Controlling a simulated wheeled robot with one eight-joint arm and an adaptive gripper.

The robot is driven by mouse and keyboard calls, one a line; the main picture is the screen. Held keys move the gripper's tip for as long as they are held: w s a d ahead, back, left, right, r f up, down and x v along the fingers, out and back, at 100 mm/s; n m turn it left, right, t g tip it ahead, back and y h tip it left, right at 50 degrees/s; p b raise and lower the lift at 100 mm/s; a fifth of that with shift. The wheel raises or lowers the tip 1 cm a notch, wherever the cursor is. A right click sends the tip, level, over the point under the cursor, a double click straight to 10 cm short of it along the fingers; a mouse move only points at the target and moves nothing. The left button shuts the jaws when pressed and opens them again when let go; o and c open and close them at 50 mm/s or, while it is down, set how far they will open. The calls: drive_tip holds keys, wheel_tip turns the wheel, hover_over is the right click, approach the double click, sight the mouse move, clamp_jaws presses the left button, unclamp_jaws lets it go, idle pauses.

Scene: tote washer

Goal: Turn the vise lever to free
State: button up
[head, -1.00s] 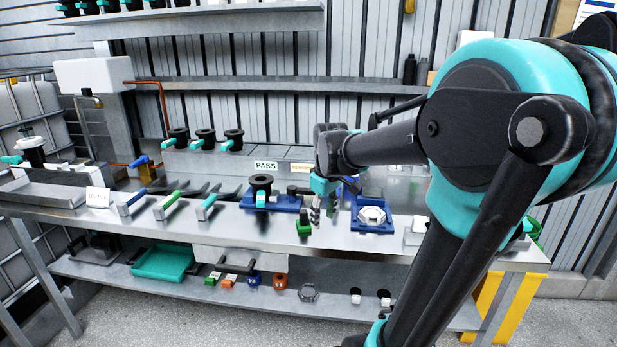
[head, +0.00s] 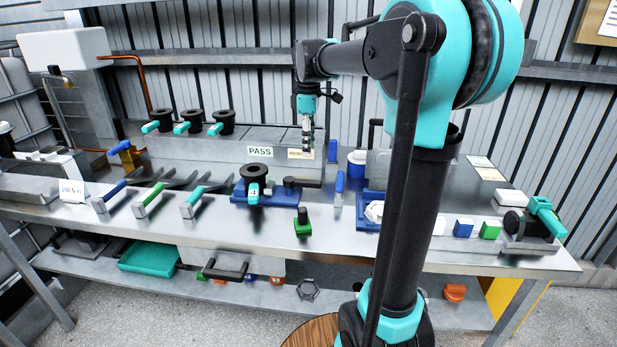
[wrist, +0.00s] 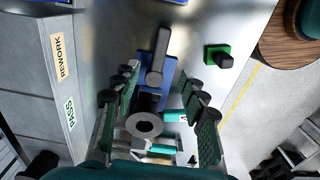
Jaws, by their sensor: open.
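A blue-based fixture (head: 282,198) that looks like the vise sits mid-bench in the head view. It carries a black flanged cylinder (head: 256,174) with a teal handle (head: 253,193). A black bar that may be the lever (wrist: 158,55) lies along the blue base in the wrist view, with the ringed cylinder top (wrist: 144,124) below it. My gripper (head: 307,145) is open and empty, pointing down above the bench, behind and right of the fixture in the head picture. In the wrist view the fingers (wrist: 160,105) stand apart either side of the fixture, above it. Contact is not visible.
A green block with a black knob (head: 303,222) stands right of the fixture. Green, blue and teal-handled tools (head: 150,199) lie to the left. A second blue fixture (head: 368,223) is partly behind my arm. A teal-handled clamp-like device (head: 541,218) stands at the far right.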

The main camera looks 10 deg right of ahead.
sight(308, 181)
wheel_tip(308, 181, down, 11)
drive_tip(key=shift+f, duration=0.15)
idle(0.4)
clamp_jaws()
